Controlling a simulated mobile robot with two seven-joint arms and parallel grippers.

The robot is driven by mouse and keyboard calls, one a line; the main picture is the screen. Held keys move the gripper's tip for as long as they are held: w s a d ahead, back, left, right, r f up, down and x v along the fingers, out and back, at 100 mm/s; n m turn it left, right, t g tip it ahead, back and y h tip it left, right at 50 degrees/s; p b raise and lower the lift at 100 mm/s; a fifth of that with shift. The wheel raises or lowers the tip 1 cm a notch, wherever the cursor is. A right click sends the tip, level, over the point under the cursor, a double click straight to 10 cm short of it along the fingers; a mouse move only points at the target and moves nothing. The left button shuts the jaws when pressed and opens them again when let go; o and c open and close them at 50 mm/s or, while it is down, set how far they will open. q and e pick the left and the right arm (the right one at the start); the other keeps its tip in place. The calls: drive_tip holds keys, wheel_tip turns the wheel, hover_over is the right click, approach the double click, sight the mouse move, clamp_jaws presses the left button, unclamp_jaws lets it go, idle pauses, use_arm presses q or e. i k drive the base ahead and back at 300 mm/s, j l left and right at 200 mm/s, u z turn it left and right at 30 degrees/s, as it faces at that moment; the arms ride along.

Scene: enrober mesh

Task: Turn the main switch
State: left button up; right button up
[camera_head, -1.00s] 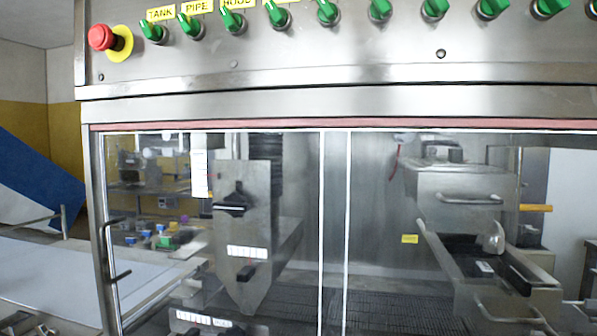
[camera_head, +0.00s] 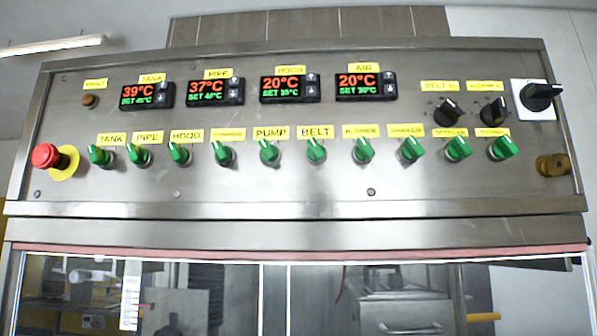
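The steel control panel (camera_head: 330,185) of the enrober fills the upper part of the head view. At its top right corner a large black rotary switch (camera_head: 540,92) sits on a white square plate; it looks like the main switch, though no label on it can be read. Its handle points to the right and slightly up. Neither of my grippers is in view.
A red emergency stop (camera_head: 46,156) is at the left end. Several green knobs (camera_head: 316,150) run along the panel under yellow labels, with lit temperature displays (camera_head: 366,86) above. Two black knobs (camera_head: 447,112) and a brass lock (camera_head: 553,165) are near the switch. Glass doors (camera_head: 350,300) lie below.

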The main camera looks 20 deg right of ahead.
sight(535, 97)
drive_tip(key=z, duration=1.75)
drive_tip(key=l+u, duration=0.2)
drive_tip(key=u, duration=0.2)
drive_tip(key=l+u, duration=0.2)
drive_tip(key=u, duration=0.2)
drive_tip(key=l+u, duration=0.2)
drive_tip(key=u, duration=0.2)
drive_tip(key=l+u, duration=0.2)
drive_tip(key=l, duration=0.25)
drive_tip(key=k+l+u, duration=0.25)
drive_tip(key=l, duration=0.2)
drive_tip(key=i, duration=0.1)
